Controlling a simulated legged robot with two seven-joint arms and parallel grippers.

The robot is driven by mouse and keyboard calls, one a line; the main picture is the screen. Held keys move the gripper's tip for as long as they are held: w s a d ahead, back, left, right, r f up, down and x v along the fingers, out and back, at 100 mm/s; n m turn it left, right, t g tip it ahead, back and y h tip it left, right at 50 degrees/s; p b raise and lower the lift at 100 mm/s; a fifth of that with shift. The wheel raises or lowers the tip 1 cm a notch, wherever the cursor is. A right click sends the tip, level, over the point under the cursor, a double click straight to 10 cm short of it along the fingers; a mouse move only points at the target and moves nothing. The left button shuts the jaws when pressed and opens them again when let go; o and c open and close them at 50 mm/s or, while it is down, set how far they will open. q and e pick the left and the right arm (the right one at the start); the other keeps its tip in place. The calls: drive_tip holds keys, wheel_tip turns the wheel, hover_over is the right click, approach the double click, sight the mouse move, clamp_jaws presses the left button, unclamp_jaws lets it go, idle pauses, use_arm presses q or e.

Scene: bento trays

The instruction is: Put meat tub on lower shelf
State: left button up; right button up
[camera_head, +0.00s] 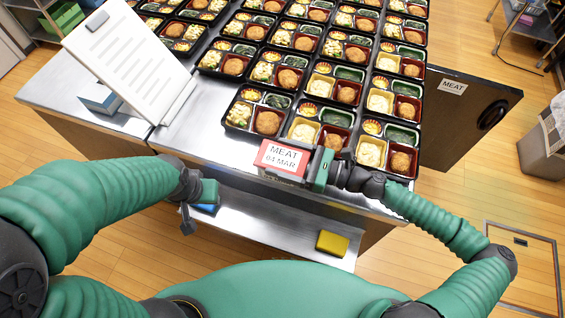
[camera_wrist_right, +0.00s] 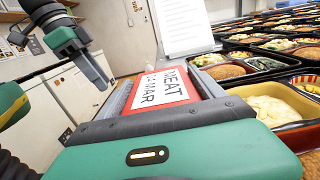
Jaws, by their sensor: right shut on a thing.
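The meat tub (camera_head: 283,158) bears a red and white label reading MEAT 04 MAR. My right gripper (camera_head: 318,170) is shut on its right side, at the front edge of the steel table. In the right wrist view the tub (camera_wrist_right: 158,90) shows grey sides, with the label facing up. I cannot tell if it touches the table. The lower shelf (camera_head: 262,222) is a steel surface under the table front. My left gripper (camera_head: 200,205) is empty, left of the tub and over the shelf's left end; its fingers look apart. It also shows in the right wrist view (camera_wrist_right: 65,65).
A yellow block-like item (camera_head: 332,243) lies on the shelf's right part, and a blue item (camera_head: 206,209) at its left. Several filled bento trays (camera_head: 268,120) crowd the table behind the tub. A white document board (camera_head: 130,62) stands at left. The shelf's middle is clear.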

drive_tip(key=c, duration=0.8)
drive_tip(key=shift+r, duration=0.1)
